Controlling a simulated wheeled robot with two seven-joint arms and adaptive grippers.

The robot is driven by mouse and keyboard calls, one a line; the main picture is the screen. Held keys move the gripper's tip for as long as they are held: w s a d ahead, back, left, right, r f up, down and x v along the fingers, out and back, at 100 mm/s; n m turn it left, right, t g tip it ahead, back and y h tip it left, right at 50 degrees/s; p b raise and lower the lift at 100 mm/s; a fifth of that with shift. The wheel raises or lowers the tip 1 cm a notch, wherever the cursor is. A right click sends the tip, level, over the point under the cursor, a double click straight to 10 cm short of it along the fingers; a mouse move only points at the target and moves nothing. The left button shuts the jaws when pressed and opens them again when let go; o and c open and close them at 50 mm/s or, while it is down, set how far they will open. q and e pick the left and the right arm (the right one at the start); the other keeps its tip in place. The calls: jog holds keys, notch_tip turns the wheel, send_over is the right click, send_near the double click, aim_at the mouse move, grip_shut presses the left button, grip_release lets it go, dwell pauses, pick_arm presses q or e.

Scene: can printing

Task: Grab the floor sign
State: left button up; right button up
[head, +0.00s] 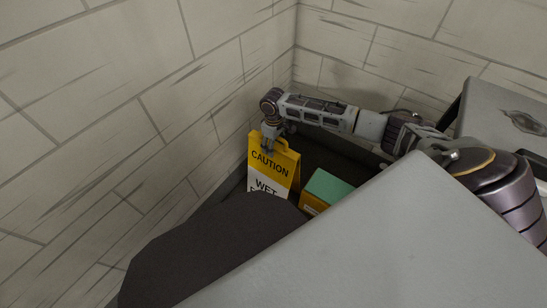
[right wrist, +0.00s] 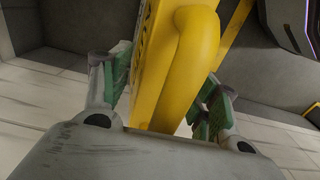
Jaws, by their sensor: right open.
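The yellow and white floor sign (head: 268,162), lettered "CAUTION WET", stands upright in the corner in the head view. My right gripper (head: 270,142) is at its top edge, reaching in from the right. In the right wrist view the yellow sign (right wrist: 190,50) lies between the green-padded fingers of my right gripper (right wrist: 163,95). The fingers are spread, one on each side of the sign's top, with gaps visible. The lower part of the sign is hidden behind a dark shape. My left gripper is not in view.
A box with a green top (head: 331,187) and yellow side sits just right of the sign. Tiled walls (head: 120,110) meet close behind and to the left of it. A large grey surface (head: 370,240) fills the foreground.

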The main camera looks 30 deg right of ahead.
jog(key=shift+c, duration=0.3)
grip_shut()
jog(key=shift+w+r, duration=0.1)
dwell(0.4)
jog(key=shift+r+p, duration=0.3)
jog(key=shift+r, duration=0.3)
notch_tip(320, 180, up, 6)
jog(key=p, duration=0.3)
jog(key=shift+r, duration=0.2)
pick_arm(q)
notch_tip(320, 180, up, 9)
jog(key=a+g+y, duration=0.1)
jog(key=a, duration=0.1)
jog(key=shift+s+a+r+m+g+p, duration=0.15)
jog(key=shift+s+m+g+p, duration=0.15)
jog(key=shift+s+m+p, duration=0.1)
pick_arm(e)
jog(key=shift+r, duration=1.15)
